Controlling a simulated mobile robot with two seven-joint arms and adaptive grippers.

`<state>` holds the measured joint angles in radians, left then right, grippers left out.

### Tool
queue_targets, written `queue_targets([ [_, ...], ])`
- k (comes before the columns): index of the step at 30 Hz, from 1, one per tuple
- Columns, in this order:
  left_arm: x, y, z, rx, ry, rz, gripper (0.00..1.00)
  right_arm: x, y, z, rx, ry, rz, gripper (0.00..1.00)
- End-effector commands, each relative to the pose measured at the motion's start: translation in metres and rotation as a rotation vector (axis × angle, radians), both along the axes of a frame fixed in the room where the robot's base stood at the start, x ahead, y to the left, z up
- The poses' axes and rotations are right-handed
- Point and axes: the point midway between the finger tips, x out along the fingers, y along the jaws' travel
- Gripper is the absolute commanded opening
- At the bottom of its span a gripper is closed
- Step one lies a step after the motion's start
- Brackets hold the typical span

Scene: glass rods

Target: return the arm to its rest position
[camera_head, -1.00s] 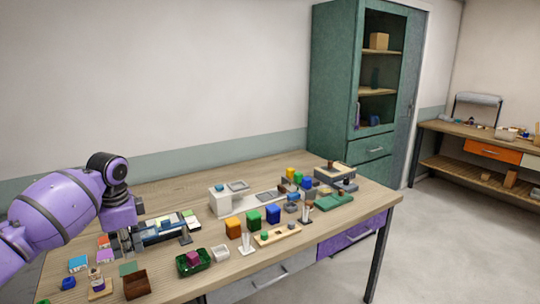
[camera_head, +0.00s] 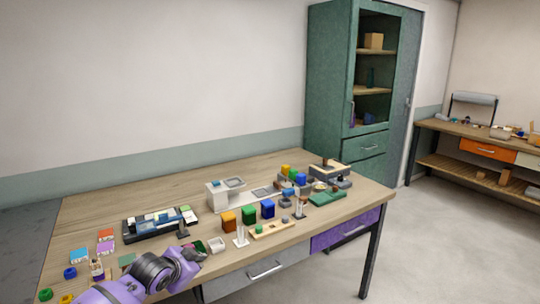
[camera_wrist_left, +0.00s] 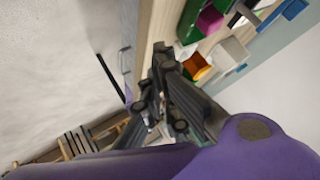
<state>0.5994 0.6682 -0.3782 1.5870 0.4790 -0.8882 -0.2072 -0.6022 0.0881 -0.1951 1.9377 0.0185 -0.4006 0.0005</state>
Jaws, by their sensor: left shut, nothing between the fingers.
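My left arm is purple with dark joint rings and comes in low at the front left of the table (camera_head: 110,195) in the head view. My left gripper (camera_wrist_left: 163,60) shows in the left wrist view as dark jointed fingers, shut with nothing between them. It is near the table's front edge, with the floor on one side and table items on the other. In the head view the arm's own links largely hide the gripper. My right arm is not in view.
A black tray (camera_head: 148,231) holds small plates. Orange (camera_head: 228,221), green (camera_head: 249,214) and blue (camera_head: 267,209) blocks stand mid-table near a white device (camera_head: 217,197). In the wrist view, a green tray (camera_wrist_left: 190,22) lies near the fingers. A green cabinet (camera_head: 334,90) stands behind.

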Motion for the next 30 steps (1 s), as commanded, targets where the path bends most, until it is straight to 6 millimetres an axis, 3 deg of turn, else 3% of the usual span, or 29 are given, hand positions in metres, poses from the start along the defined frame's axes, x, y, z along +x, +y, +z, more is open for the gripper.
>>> queue_targets([
  [1,-0.026,-0.017,-0.030,-0.061,-0.012,0.006,0.00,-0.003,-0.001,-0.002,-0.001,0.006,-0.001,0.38],
  [8,-0.134,-0.054,-0.100,-0.290,-0.090,0.098,0.00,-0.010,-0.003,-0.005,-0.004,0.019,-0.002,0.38],
  [14,-0.244,-0.052,-0.147,-0.405,-0.084,0.250,0.00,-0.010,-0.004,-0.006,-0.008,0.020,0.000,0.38],
  [21,-0.386,-0.032,-0.206,-0.428,0.057,0.465,0.00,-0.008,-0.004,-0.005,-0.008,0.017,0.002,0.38],
  [25,-0.434,-0.028,-0.226,-0.428,0.128,0.530,0.00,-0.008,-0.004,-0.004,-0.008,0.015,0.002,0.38],
  [30,-0.458,-0.026,-0.235,-0.420,0.163,0.552,0.00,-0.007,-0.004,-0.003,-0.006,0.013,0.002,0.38],
])
